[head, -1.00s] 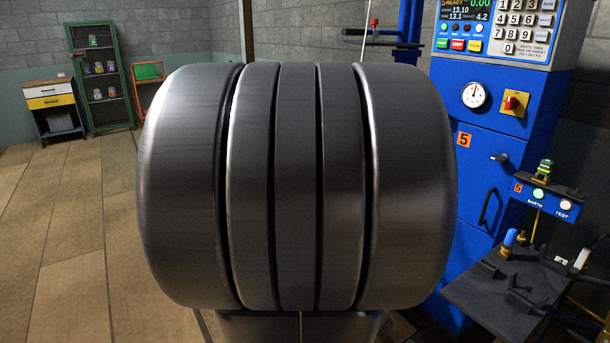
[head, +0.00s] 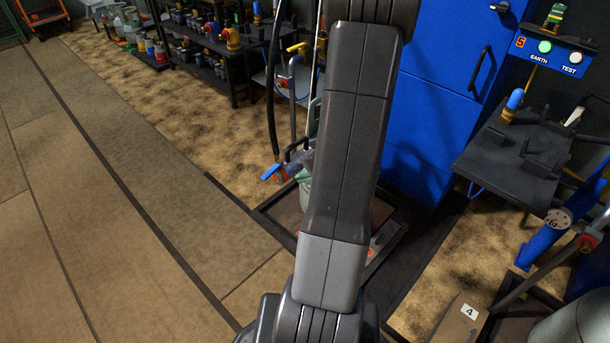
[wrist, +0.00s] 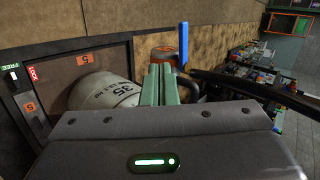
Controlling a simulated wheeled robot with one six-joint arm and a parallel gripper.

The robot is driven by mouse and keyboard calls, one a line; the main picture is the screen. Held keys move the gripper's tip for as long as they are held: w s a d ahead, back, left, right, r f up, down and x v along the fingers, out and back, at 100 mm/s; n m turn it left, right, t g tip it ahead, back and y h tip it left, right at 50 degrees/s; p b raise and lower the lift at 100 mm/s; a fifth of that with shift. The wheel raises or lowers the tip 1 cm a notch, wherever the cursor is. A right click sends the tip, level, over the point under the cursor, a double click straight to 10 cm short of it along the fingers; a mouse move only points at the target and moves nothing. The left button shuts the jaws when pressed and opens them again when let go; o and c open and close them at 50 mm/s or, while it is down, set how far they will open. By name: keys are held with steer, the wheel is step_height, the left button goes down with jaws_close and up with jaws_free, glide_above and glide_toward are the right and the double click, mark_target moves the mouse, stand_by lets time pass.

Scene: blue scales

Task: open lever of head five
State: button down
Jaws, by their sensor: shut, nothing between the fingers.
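In the wrist view my gripper (wrist: 160,85) has its two green fingers together, with nothing between them. A blue lever (wrist: 183,47) stands upright just right of and beyond the fingertips, apart from them as far as I can tell. It belongs to a filling head with an orange-grey part (wrist: 184,90), mostly hidden by the fingers. In the head view the blue lever (head: 271,172) shows left of my arm, on the head at the end of a black hose. The orange 5 label (head: 520,42) is on the control box.
A blue cabinet (head: 445,90) stands behind my arm. A dark shelf table (head: 520,155) is at right. Floor at left is clear.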

mark_target(270, 174)
steer(key=x, duration=0.3)
steer(key=r+x, duration=0.1)
steer(key=x, duration=0.2)
steer(key=a+b+x, duration=0.1)
steer(key=x, duration=0.2)
steer(key=shift+w+a+r, duration=0.1)
steer(key=shift+w+r, duration=0.15)
steer(key=shift+w+a, duration=0.25)
steer(key=shift+a, duration=0.25)
steer(key=b, duration=0.1)
steer(key=a+m+b, duration=0.1)
steer(key=b, duration=0.1)
steer(key=shift+w+a+f+t, duration=0.15)
steer(key=shift+w+f+t, duration=0.1)
steer(key=shift+t, duration=0.15)
steer(key=shift+a+r+m+t+h+b, duration=0.25)
steer(key=shift+m+h+b, duration=0.2)
steer(key=shift+b, duration=0.3)
steer(key=shift+d, duration=0.15)
